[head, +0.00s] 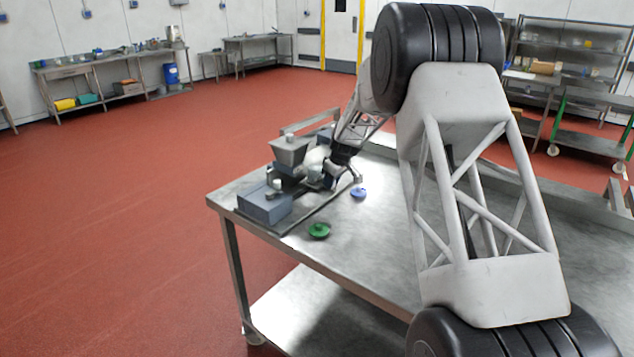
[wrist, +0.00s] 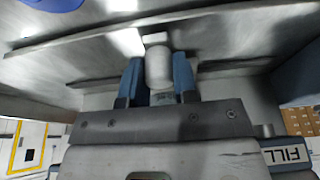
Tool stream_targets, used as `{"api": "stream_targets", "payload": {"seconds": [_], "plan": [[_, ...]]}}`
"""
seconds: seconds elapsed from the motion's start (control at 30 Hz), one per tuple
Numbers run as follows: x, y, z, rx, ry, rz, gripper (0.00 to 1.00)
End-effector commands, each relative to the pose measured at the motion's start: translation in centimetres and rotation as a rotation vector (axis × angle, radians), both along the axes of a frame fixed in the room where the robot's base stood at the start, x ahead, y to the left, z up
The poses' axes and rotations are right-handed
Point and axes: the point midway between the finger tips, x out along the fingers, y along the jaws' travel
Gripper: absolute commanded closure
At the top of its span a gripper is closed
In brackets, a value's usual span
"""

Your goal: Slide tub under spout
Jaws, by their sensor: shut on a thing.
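In the wrist view my gripper (wrist: 158,82) has its two blue fingers shut on a pale, rounded piece (wrist: 158,66). I cannot tell whether this piece is the tub itself or a part of it. In the head view my gripper (head: 333,174) is low at the right side of the small grey bagger. The bagger has a tapered hopper (head: 289,151) on top and a blue-grey box (head: 265,205) in front. The spout and the space under it are too small and covered to make out.
A green lid-like disc (head: 319,230) and a blue one (head: 358,193) lie on the steel table (head: 375,235). A thin rail edges the bagger's base. The table front is clear.

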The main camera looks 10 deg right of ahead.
Motion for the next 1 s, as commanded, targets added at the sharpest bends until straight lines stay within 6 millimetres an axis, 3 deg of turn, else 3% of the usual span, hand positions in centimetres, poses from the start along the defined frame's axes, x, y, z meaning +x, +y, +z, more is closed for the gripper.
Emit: {"api": "stream_targets", "payload": {"seconds": [1.0], "plan": [[-3.2,3.2,0.0,0.0,0.0,0.0,0.93]]}}
